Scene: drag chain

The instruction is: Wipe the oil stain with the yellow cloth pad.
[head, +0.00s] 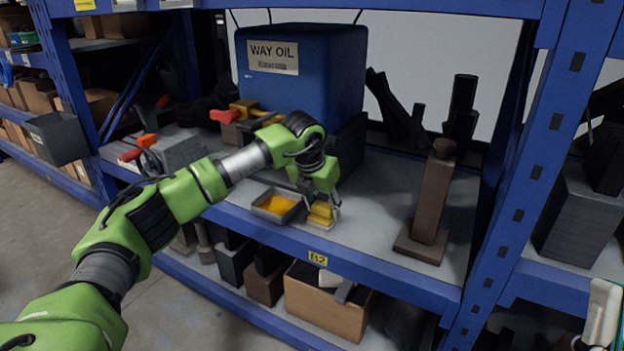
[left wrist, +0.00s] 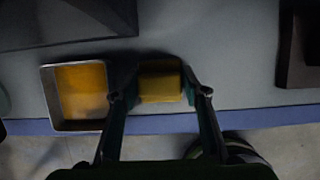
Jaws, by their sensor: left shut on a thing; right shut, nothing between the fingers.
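The yellow cloth pad (head: 320,213) is at the front edge of the grey shelf (head: 385,215), under my left gripper (head: 325,197). In the left wrist view the pad (left wrist: 160,82) sits between the two fingers of my left gripper (left wrist: 158,95), which are shut on it. The pad looks low over or on the shelf; contact is not clear. No oil stain shows clearly; the area under the pad is hidden. My right gripper (head: 603,312) shows partly at the lower right edge, shut and empty, away from the shelf.
A small metal tray (head: 259,206) with orange-yellow liquid stands just left of the pad. A blue WAY OIL tank (head: 320,75) stands behind. A brown post on a square base (head: 430,200) stands to the right. Bare shelf lies between pad and post. A blue upright (head: 530,185) bounds the right.

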